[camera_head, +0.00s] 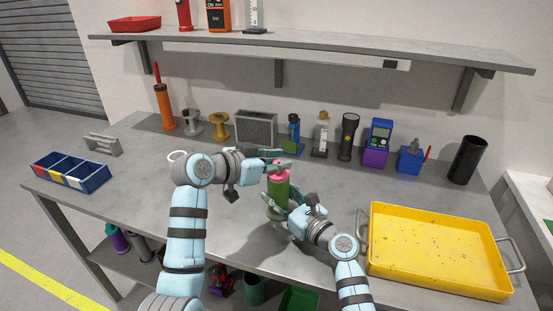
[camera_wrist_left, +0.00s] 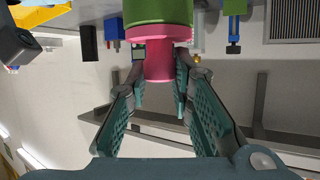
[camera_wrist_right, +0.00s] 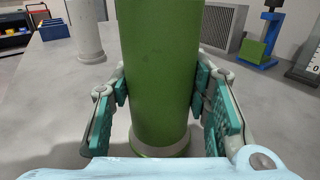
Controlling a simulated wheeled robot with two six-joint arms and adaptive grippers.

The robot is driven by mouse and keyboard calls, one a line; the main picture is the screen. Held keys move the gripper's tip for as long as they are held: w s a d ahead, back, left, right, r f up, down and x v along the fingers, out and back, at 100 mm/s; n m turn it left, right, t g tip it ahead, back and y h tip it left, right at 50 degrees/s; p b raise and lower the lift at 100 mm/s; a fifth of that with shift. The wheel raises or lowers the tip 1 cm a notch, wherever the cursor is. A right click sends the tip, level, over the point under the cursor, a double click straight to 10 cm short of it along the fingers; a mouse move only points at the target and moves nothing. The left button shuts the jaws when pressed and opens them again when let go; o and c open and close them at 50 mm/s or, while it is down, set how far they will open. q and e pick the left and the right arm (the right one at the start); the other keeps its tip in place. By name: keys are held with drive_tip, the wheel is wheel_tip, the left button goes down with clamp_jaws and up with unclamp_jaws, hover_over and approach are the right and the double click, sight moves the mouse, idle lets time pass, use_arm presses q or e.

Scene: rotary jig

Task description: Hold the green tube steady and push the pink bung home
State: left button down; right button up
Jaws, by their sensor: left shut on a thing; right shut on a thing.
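The green tube (camera_head: 279,190) stands upright on the bench, on a pale round base (camera_wrist_right: 160,147). The pink bung (camera_head: 279,177) sits in the tube's top, with a wide part at the tube and a narrower part outward, as the left wrist view shows (camera_wrist_left: 157,60). My left gripper (camera_head: 277,165) is at the top of the tube, its fingers shut on the bung's narrower part. My right gripper (camera_head: 284,206) is shut around the tube's side lower down; in the right wrist view its fingers flank the tube (camera_wrist_right: 158,75). How deep the bung sits is hidden.
A yellow tray (camera_head: 437,250) lies to the right of my right arm. A blue compartment bin (camera_head: 72,172) and a grey rack (camera_head: 101,144) are at the left. Spools, a grey box (camera_head: 256,128), a flashlight (camera_head: 347,136) and other items line the back below a shelf.

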use_arm(q)
drive_tip(key=c, duration=1.3)
unclamp_jaws()
drive_tip(key=shift+f, duration=0.1)
drive_tip(key=shift+c, duration=0.2)
drive_tip(key=v, duration=1.2)
use_arm(e)
drive_tip(key=o, duration=1.4)
drive_tip(key=shift+c, duration=0.2)
